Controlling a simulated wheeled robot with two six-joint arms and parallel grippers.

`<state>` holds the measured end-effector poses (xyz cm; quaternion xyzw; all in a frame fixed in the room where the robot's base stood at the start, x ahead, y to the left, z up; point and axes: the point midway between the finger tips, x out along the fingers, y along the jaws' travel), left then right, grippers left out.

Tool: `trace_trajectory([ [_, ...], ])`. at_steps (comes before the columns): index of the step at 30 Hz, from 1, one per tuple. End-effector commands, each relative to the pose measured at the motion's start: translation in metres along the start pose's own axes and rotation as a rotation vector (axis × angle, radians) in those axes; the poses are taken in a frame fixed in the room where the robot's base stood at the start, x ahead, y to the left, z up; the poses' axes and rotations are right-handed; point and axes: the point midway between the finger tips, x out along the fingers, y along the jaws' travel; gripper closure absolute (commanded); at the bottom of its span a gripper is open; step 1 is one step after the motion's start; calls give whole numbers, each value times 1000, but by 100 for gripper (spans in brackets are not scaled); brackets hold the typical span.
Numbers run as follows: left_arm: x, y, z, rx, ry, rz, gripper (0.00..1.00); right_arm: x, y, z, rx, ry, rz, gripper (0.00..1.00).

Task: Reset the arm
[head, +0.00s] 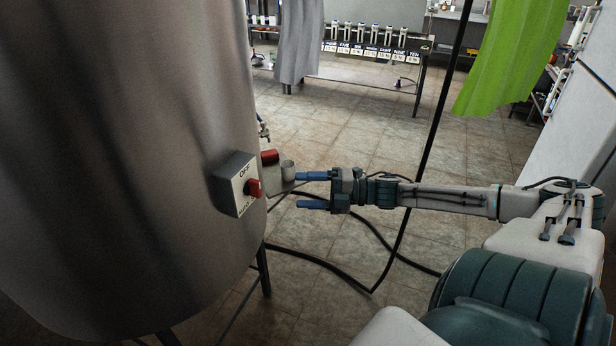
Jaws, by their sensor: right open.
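My right gripper (313,191) is open and empty. Its two blue fingers point left toward the side of the large steel tank (120,150). A switch box (237,184) marked OFF, with a red knob (254,187), is fixed to the tank left of the fingertips. The fingers are apart from the knob. A small grey cylindrical part (288,170) and a red piece (270,157) show at the tank's edge, close to the upper fingertip. I cannot tell whether that finger touches the grey part. My right arm reaches in from the right. My left gripper is not in view.
Black hoses (330,268) lie on the tiled floor, and a black cable hangs down past my right arm. A tank leg (264,270) stands below. A green curtain (510,55) and a grey curtain (297,40) hang behind. A back table (375,88) holds several devices. The middle floor is free.

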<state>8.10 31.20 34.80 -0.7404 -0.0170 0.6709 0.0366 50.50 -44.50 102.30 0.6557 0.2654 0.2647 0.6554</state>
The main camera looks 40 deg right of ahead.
Motion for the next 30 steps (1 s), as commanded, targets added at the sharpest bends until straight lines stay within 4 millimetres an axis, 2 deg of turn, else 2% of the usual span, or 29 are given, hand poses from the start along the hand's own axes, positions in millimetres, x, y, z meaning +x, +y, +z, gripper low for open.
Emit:
trace_trajectory([
  [13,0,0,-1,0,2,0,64,-1,-2,2,4,-7,0,31],
  [17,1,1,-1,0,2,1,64,-13,-26,22,55,-100,-10,31],
  [20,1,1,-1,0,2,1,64,-38,-71,51,151,-254,-28,31],
  [23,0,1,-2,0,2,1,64,-72,-135,76,284,-442,-54,31],
  [24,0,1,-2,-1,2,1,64,-86,-162,81,340,-515,-65,31],
  [26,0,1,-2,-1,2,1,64,-107,-203,85,426,-621,-83,31],
  [27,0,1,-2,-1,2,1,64,-120,-231,84,485,-687,-95,31],
  [29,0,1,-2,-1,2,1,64,-139,-273,79,572,-783,-113,31],
  [30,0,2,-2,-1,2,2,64,-151,-301,72,629,-843,-127,31],
])
